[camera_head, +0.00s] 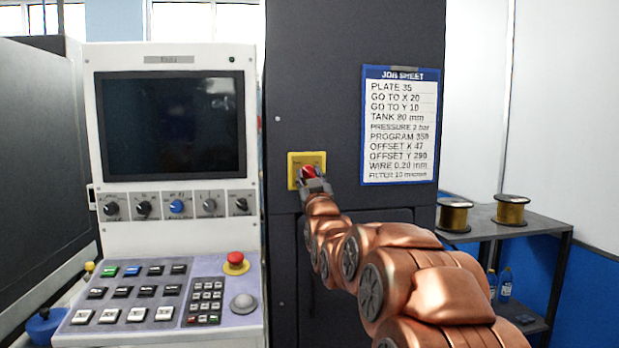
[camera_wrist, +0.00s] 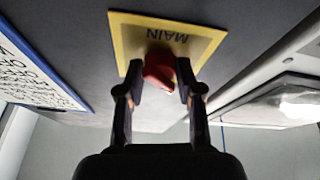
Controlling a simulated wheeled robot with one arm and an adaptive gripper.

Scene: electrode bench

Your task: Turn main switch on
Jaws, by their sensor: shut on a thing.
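The main switch is a red knob (camera_head: 309,171) on a yellow plate (camera_head: 293,160) on the dark cabinet front. In the wrist view the yellow plate (camera_wrist: 205,42) reads "MAIN" upside down, and the red knob (camera_wrist: 158,68) sits between the fingers. My gripper (camera_head: 315,186) is at the plate, shut on the red knob; the wrist view shows its two fingers (camera_wrist: 161,88) on either side of it. The knob looks turned at a slant in the wrist view. The gripper hides the lower part of the plate in the head view.
A white console (camera_head: 168,215) with a dark screen, knobs, keys and a red emergency button (camera_head: 236,260) stands left of my arm. A job sheet (camera_head: 400,125) hangs right of the switch. A side table (camera_head: 485,225) with wire spools (camera_head: 511,209) stands at the right.

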